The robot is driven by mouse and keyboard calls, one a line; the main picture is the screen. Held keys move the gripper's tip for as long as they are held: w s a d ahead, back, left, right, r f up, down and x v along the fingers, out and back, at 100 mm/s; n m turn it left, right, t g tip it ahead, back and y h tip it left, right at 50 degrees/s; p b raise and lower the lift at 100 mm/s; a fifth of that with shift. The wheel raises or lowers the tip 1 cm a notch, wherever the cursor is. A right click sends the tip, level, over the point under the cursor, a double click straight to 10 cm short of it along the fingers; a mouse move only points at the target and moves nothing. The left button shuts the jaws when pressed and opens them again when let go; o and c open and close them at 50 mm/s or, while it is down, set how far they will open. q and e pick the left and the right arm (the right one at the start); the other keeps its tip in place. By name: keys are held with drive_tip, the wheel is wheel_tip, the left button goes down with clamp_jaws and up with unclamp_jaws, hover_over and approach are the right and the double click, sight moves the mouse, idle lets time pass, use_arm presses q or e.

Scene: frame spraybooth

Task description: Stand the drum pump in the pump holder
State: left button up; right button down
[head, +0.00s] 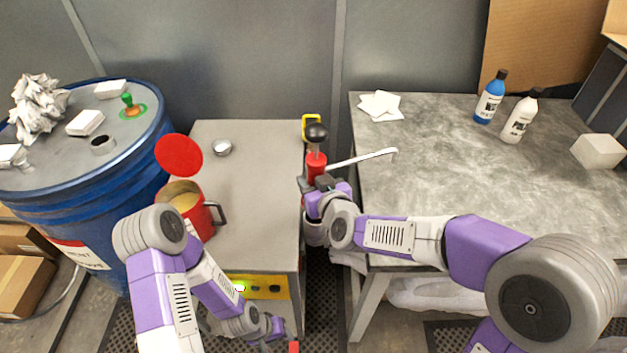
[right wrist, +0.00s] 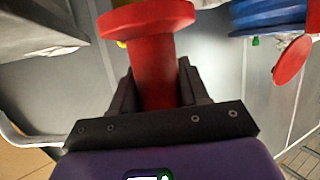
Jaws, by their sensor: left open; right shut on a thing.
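The drum pump (head: 317,165) has a red body, a black ball knob on top and a pale spout reaching right. It looks upright at the right edge of the grey cabinet. My right gripper (head: 320,180) is shut on its red body, which also shows between the fingers in the right wrist view (right wrist: 158,75). The pump's lower end is hidden. A yellow piece (head: 311,119) shows just behind the knob; I cannot tell whether it is the pump holder. My left gripper (head: 277,340) is open and empty, low in front of the cabinet.
A blue drum (head: 150,130) stands left. The workbench (head: 440,150) at right holds two bottles, white cloths and a white block. A narrow gap separates cabinet and bench.

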drive_tip(key=shift+f+b, duration=1.1)
drive_tip(key=shift+b, duration=0.1)
idle(0.5)
drive_tip(key=shift+f+b, duration=0.4)
drive_tip(key=shift+f, duration=1.05)
idle(0.4)
drive_tip(key=shift+c, duration=2.4)
unclamp_jaws()
drive_tip(key=shift+f, duration=0.1)
drive_tip(key=shift+s+f, duration=0.1)
drive_tip(key=shift+f, duration=0.25)
drive_tip(key=p+v, duration=0.2)
drive_tip(key=v, duration=0.5)
drive_tip(key=shift+s+r, duration=0.2)
drive_tip(key=shift+r, duration=0.1)
drive_tip(key=shift+d, duration=0.1)
